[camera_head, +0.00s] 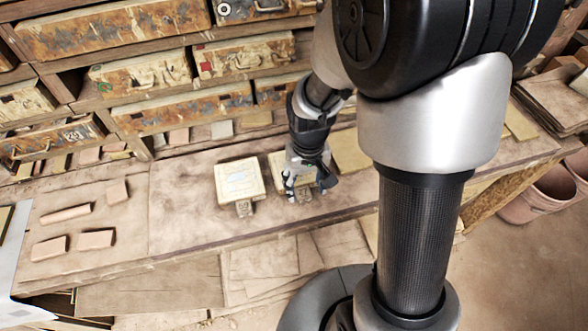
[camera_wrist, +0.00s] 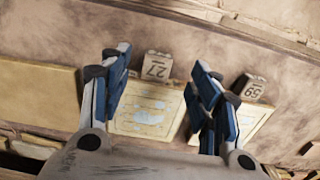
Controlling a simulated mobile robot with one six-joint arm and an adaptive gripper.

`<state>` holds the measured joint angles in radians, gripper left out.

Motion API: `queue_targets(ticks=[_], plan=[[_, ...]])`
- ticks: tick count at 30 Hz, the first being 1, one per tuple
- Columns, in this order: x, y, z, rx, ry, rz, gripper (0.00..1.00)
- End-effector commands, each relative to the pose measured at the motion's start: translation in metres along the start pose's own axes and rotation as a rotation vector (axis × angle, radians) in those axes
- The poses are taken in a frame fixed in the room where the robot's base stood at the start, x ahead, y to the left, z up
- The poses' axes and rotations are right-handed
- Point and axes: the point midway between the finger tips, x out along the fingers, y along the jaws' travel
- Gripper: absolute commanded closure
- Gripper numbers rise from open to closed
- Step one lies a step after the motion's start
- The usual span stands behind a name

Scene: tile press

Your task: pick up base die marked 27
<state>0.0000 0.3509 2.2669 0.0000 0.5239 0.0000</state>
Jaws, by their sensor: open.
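The base die marked 27 (camera_wrist: 157,66) is a small pale block in the wrist view, with its number on the face toward the camera. It sits at the edge of a cream plate with a worn pale patch (camera_wrist: 148,116). My gripper (camera_wrist: 161,60) is open, with one blue-and-black finger to each side of the die in the picture. I cannot tell whether the fingers are level with it or above it. In the head view my gripper (camera_head: 306,188) is low over the right-hand cream plate (camera_head: 276,161) and mostly hides the die there.
A similar block (camera_wrist: 249,88), its number looking like 59 or 69, stands close right in the wrist view. The head view shows it by the left plate (camera_head: 240,180). Several pinkish tiles (camera_head: 65,214) lie at left. Drawers (camera_head: 120,30) line the back.

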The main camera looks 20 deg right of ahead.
Motion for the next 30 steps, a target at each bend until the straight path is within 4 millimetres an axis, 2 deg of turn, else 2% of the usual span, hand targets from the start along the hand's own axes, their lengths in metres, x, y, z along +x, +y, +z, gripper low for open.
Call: queue_targets(ticks=[8,17,24,30], plan=[[0.017,0.000,-0.002,0.000,-0.001,0.000,0.43],[0.059,0.000,-0.008,0.000,-0.003,0.000,0.43],[0.059,0.000,-0.009,0.000,0.001,0.000,0.43],[0.059,0.000,-0.009,0.000,0.000,0.000,0.57]])
